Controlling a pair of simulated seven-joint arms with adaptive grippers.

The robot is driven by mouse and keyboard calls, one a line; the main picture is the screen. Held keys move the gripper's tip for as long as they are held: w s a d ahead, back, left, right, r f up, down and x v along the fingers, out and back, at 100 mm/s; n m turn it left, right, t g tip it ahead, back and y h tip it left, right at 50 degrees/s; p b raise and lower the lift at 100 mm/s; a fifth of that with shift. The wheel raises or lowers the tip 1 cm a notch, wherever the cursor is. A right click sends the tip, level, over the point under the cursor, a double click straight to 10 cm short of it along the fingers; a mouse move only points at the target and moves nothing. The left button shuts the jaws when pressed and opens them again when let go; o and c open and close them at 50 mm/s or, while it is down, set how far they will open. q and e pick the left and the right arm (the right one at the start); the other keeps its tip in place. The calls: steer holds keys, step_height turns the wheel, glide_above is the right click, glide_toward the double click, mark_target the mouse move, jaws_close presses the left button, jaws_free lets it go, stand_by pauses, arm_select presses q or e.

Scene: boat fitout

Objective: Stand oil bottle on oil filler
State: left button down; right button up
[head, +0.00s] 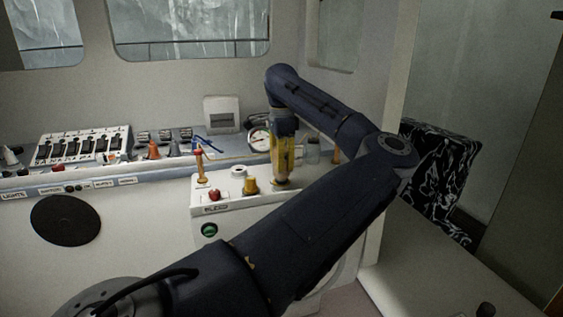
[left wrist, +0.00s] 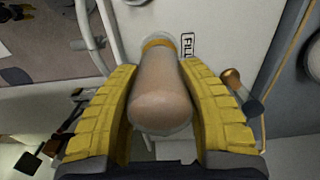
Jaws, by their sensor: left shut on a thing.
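My left gripper (head: 282,172) points down over the right part of the white console top, its yellow fingers shut around the oil bottle. In the left wrist view, the brownish, smooth oil bottle (left wrist: 162,95) lies between both yellow fingers (left wrist: 160,115), its far end toward the white panel. An orange-yellow ring (left wrist: 158,42) shows at that far end, beside a label reading "FILL". The oil filler itself is mostly hidden behind the bottle, and I cannot tell whether the bottle touches it. My right gripper is not in view.
A clear jar (head: 313,152) stands close right of the gripper. A switch panel (head: 82,146) is at left. A patterned seat (head: 440,175) is at right.

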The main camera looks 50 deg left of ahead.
arm_select(q)
steer(key=c, duration=0.8)
jaws_free()
steer(key=shift+o, duration=0.2)
steer(key=shift+r, duration=6)
